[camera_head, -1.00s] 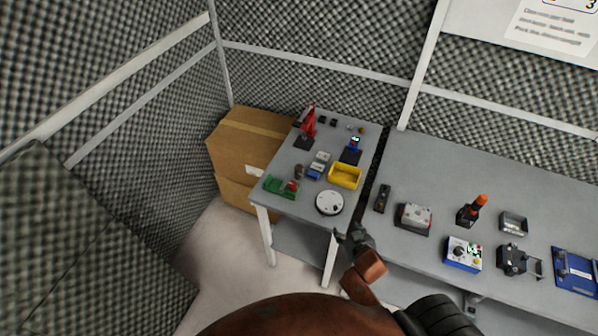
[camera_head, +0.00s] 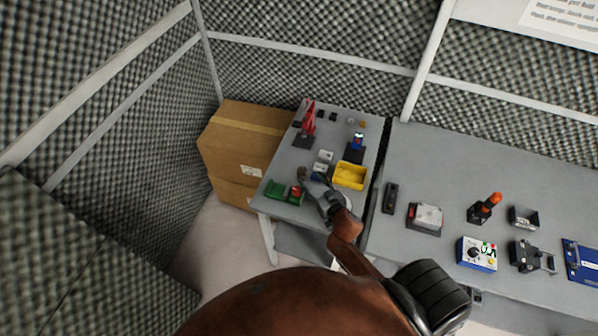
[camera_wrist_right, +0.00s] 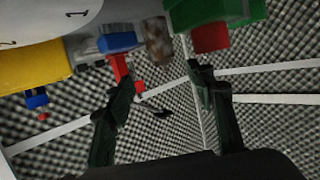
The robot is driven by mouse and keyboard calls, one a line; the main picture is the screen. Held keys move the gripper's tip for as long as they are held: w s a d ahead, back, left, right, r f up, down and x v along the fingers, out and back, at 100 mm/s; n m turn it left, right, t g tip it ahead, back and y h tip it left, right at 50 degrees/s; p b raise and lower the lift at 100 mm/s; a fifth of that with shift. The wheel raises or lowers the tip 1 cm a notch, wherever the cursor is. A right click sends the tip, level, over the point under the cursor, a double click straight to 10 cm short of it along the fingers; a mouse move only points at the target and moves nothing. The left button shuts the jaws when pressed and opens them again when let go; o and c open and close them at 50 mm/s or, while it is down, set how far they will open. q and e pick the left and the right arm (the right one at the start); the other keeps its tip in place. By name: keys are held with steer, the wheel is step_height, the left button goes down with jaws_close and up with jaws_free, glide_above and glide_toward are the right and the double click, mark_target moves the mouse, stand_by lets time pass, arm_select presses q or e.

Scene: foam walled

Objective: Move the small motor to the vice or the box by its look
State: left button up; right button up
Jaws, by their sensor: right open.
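A small rusty-brown cylinder, apparently the small motor (camera_head: 302,173), stands on the small grey table between a green piece with a red part (camera_head: 283,191) and a blue-and-grey vice-like piece (camera_head: 321,166). The cylinder (camera_wrist_right: 157,40) also shows in the right wrist view, ahead of the fingers. A yellow open box (camera_head: 350,176) is to the right of the vice-like piece. My right gripper (camera_head: 318,192) is open and empty over the front of the table, close to the cylinder but apart from it. My left gripper is not in view.
A white numbered disc (camera_wrist_right: 50,18) lies under my right gripper, mostly hidden in the head view. A red upright tool (camera_head: 308,122) and a blue device (camera_head: 357,143) stand behind. A cardboard box (camera_head: 238,145) is left of the table; a larger bench (camera_head: 440,170) is to its right.

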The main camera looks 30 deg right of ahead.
mark_target(304, 173)
steer(key=x, duration=0.2)
steer(key=shift+w+d+f, duration=0.15)
steer(key=shift+w+d, duration=0.05)
steer(key=shift+w, duration=0.1)
steer(key=shift+w+f, duration=0.1)
steer(key=shift+w, duration=0.2)
steer(key=x, duration=0.4)
steer(key=shift+w+a+f, duration=0.2)
steer(key=shift+w+a, duration=0.15)
steer(key=shift+w, duration=0.05)
steer(key=shift+w+f, duration=0.1)
steer(key=shift+w, duration=0.15)
steer(key=shift+c, duration=0.8)
steer(key=c, duration=0.9)
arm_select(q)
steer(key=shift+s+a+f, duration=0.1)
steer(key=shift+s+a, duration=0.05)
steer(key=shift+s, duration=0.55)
arm_select(e)
jaws_close()
